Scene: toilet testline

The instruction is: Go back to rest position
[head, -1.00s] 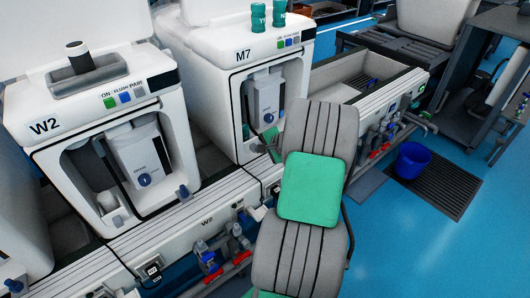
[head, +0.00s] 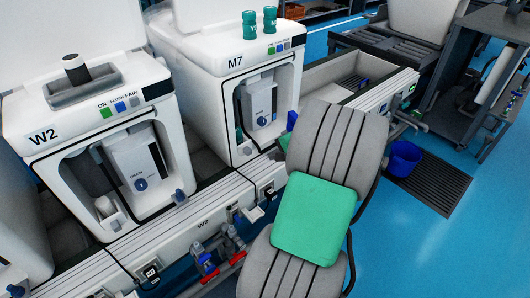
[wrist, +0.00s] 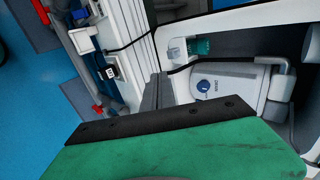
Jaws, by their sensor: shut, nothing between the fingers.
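My gripper (wrist: 158,90) shows in the wrist view as two grey fingers pressed together beyond the black bar and green body of the hand. It is shut and empty. In the wrist view the fingers are in front of a machine's recess, beside the white rail. In the head view my grey arm with its green pad covers most of the gripper, near the right side of the M7 machine (head: 236,66). The recess holds a white unit with a blue knob (wrist: 226,86) and a teal container (wrist: 200,47); the fingers look apart from both.
The W2 machine (head: 72,137) stands left of M7. A white rail (head: 172,227) with valves and hoses runs along the front. A grey sink (head: 345,80) is behind my arm. A blue bucket (head: 403,157) stands by a dark floor grate (head: 435,185). Blue floor at right is clear.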

